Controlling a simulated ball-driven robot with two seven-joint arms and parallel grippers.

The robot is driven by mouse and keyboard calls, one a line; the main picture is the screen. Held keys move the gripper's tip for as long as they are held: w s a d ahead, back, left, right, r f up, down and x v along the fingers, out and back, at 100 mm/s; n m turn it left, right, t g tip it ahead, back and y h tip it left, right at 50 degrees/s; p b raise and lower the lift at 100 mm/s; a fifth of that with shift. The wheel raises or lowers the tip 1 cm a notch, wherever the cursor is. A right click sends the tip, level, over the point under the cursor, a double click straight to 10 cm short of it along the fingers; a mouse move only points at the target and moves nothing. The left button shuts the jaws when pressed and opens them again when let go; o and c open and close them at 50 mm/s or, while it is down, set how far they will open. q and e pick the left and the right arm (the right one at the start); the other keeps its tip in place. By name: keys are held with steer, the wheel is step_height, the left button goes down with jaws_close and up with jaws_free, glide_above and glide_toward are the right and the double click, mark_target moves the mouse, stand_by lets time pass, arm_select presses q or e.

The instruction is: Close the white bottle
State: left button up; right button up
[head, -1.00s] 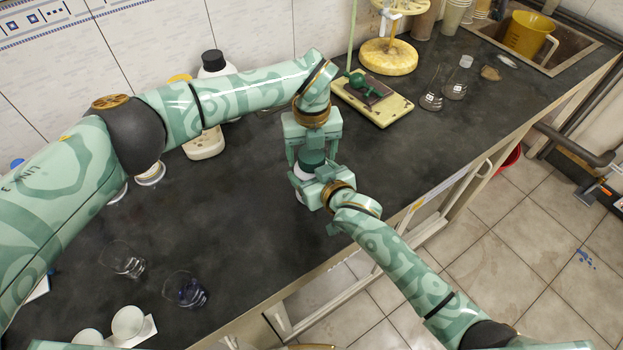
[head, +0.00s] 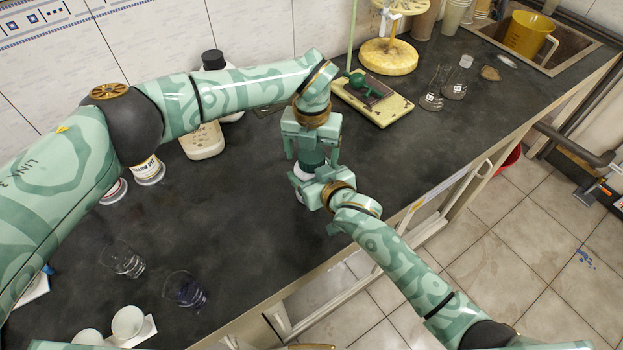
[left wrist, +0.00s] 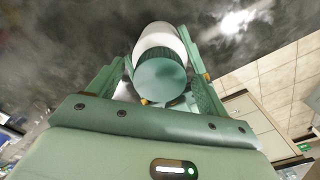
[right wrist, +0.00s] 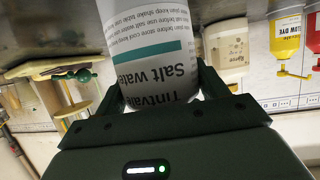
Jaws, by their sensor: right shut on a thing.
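The white bottle (head: 299,172) stands near the bench's front edge, mostly hidden by my grippers in the head view. Its printed label, with "Salt water" on it, shows in the right wrist view (right wrist: 150,35). My right gripper (head: 307,183) is shut on the bottle's body from the front right. A dark green cap (head: 312,157) sits at the bottle's mouth; how tight it is I cannot tell. It also shows end-on in the left wrist view (left wrist: 161,80). My left gripper (head: 312,150) points down over the cap, open, one finger on each side of it.
Two glass beakers (head: 122,261) (head: 186,290) stand at the lower left, and white cups (head: 127,321) nearby. A large bottle (head: 203,141) stands behind my left arm. Bare bench lies left of the grippers.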

arm_select(q)
step_height(320, 180, up, 12)
stand_by(0.6)
arm_select(e)
steer(key=o, duration=2)
